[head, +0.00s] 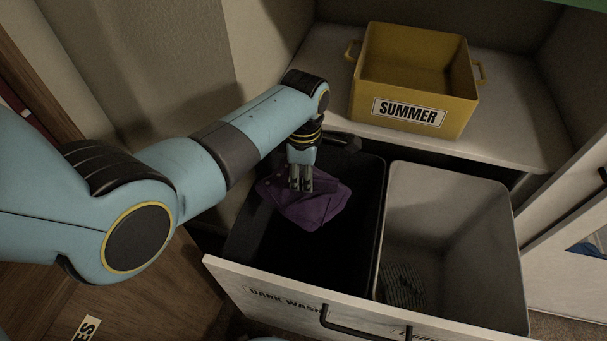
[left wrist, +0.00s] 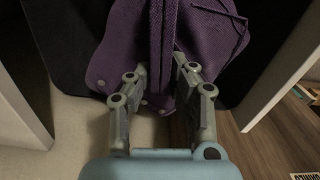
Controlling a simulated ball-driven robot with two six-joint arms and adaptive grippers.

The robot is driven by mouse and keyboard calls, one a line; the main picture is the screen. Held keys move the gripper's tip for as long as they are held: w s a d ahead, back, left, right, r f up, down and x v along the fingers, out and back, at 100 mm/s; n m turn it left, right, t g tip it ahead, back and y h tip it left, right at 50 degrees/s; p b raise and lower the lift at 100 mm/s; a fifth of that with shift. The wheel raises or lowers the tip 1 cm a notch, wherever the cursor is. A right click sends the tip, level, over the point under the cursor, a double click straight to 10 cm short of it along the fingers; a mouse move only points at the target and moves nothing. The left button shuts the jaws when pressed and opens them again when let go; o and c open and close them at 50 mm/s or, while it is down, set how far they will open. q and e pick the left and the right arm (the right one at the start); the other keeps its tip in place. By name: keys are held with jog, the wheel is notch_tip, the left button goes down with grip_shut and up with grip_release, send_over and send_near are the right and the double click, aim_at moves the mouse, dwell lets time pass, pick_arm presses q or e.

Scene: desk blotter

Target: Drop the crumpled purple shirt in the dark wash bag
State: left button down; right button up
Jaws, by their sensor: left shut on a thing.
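The crumpled purple shirt (head: 310,204) hangs from my left gripper (head: 301,183), which is shut on it. In the left wrist view the shirt (left wrist: 205,45) is pinched between the two fingers of the gripper (left wrist: 163,85). In the head view the shirt is over the opening of the dark wash bag (head: 368,215), a black bin in the left half of a pulled-out drawer. I cannot tell how far above or inside the rim the shirt hangs. The drawer front reads "DARK WASH" beneath this bin. My right gripper is not in view.
A light grey bin (head: 457,225) beside the dark one holds a striped grey cloth (head: 403,287). A yellow box labelled SUMMER (head: 415,80) stands on the shelf behind. The drawer front (head: 290,300) with its black handle forms the near edge.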

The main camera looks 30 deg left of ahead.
pick_arm(q)
jog(key=shift+f, duration=0.25)
jog(key=c, duration=1.1)
grip_release()
jog(key=shift+r, duration=0.1)
notch_tip(320, 180, up, 12)
